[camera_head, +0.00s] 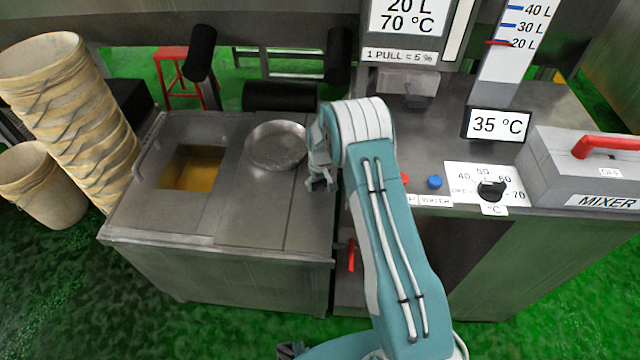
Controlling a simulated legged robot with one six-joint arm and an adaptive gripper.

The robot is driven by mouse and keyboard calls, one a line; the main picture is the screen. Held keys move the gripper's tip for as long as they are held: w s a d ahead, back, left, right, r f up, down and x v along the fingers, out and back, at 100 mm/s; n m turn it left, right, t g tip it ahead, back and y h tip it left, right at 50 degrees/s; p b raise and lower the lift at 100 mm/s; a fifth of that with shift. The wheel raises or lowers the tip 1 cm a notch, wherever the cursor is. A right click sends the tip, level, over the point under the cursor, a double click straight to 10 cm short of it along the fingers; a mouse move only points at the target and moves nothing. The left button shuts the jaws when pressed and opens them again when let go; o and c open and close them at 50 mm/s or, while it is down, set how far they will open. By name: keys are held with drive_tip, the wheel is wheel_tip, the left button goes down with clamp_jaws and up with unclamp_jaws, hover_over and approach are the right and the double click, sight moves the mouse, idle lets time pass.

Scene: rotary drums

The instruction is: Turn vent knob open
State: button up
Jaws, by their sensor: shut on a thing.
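My gripper (319,184) is at the right side of the steel drum cabinet's top (262,215), right of a round metal dish (277,146). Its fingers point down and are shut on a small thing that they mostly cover. I cannot make out the vent knob apart from the fingers, nor which way it is turned. My arm's white and teal links rise from the bottom right of centre and hide part of the gap between the cabinet and the right counter.
Left on the cabinet top is an opening (192,168) with yellowish liquid. The right counter carries a black dial (491,190), a blue button (435,182) and a grey mixer box (585,165) with a red handle. Stacked buckets (75,110) stand at left. A red stool (180,75) stands behind.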

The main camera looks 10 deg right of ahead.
drive_tip(key=n, duration=0.6)
drive_tip(key=shift+f+n, duration=0.15)
drive_tip(key=shift+n, duration=0.15)
drive_tip(key=n, duration=0.5)
drive_tip(key=shift+n, duration=0.3)
drive_tip(key=o, duration=0.9)
drive_tip(key=shift+c, duration=0.2)
